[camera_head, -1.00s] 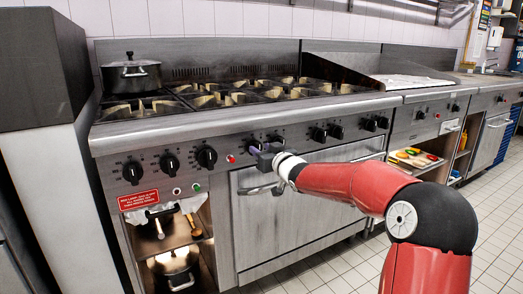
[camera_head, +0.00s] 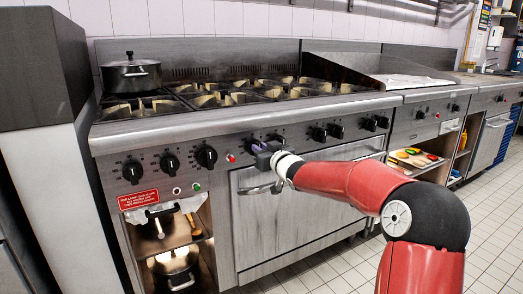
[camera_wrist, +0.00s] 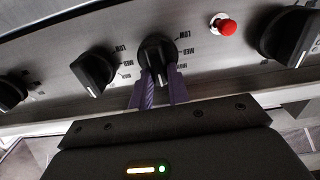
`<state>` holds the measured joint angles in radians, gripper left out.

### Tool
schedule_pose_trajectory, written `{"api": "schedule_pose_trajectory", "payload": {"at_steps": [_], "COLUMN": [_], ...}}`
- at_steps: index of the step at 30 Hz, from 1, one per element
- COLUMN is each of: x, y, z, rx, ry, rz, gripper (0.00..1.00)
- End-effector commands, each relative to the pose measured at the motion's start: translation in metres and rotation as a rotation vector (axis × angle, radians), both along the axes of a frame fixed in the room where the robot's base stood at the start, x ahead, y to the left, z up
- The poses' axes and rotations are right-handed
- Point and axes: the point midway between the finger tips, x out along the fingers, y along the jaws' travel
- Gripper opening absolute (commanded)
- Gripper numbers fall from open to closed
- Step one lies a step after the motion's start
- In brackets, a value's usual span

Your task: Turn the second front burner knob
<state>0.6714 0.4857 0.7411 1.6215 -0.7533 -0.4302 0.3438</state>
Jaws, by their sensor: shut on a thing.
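A row of black burner knobs (camera_head: 169,162) with white pointer marks runs along the steel front panel (camera_head: 225,143) of the range. My gripper (camera_head: 258,148) is at the panel, just right of the red indicator light (camera_head: 231,158) in the head view. In the wrist view its purple fingers (camera_wrist: 158,88) are shut on one black knob (camera_wrist: 156,50), one finger on each side of its grip. That knob's white mark points down toward the gripper in the wrist view. In the head view the gripper partly hides it.
A neighbouring knob (camera_wrist: 93,72) sits on the left in the wrist view, and a red light (camera_wrist: 223,27) and a larger-looking knob (camera_wrist: 290,35) on the right. The oven door handle (camera_head: 255,189) is close below my gripper. A lidded pot (camera_head: 131,75) stands on the burners.

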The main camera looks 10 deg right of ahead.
Motion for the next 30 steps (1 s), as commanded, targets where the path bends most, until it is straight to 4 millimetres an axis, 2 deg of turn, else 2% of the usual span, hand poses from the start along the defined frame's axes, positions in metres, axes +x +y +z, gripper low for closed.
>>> {"api": "schedule_pose_trajectory", "payload": {"at_steps": [30], "x": [-0.0026], "y": [0.0080], "z": [-0.0042], "rx": [-0.654], "ry": [-0.214], "rz": [0.000], "gripper": [0.00]}}
